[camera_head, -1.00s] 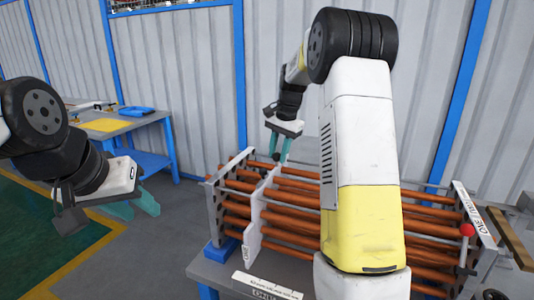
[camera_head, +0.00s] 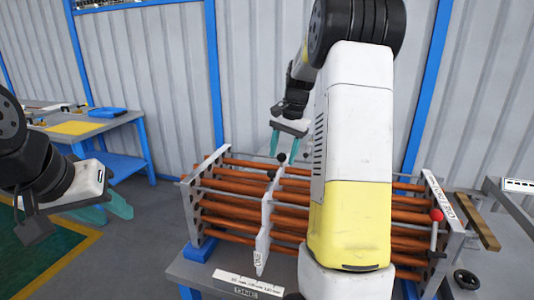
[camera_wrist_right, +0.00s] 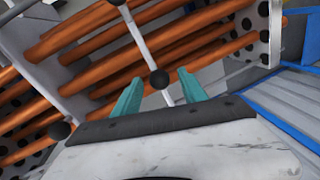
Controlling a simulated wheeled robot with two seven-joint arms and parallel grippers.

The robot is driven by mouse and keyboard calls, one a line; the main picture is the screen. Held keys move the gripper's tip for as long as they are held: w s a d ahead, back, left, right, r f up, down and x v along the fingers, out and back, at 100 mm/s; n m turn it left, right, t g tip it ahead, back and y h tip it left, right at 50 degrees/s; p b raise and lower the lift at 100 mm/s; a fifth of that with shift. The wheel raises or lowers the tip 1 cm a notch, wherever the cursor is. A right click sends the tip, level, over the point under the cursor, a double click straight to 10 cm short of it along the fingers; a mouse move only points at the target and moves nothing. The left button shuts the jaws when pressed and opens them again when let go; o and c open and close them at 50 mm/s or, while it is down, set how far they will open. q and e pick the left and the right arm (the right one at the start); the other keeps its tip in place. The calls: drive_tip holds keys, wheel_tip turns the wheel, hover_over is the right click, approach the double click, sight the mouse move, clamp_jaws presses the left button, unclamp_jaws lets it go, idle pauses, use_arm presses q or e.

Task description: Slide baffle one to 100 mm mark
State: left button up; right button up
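Baffle one appears to be the white upright plate (camera_head: 264,235) around the orange tubes, left of the middle of the rack in the head view. A black ball knob (camera_head: 281,157) is at its top. My right gripper (camera_head: 285,142) is at the plate's top, fingers pointing down. In the wrist view its teal fingers (camera_wrist_right: 160,88) are apart on either side of a ball knob (camera_wrist_right: 160,79) on a pale rod, with gaps visible. A white scale strip (camera_head: 247,284) lies in front; its marks are unreadable. My left gripper (camera_head: 106,207) is open and empty at the left.
The rack's left end plate (camera_head: 190,215) and right end plate (camera_head: 445,225) bound the tubes. A red-knobbed lever (camera_head: 437,215) stands at the right end. My right arm hides the rack's middle. A blue bench (camera_head: 125,125) stands at back left.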

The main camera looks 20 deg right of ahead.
wheel_tip(320, 180, up, 8)
drive_tip(key=s+d, duration=0.1)
drive_tip(key=shift+f, duration=0.2)
idle(0.3)
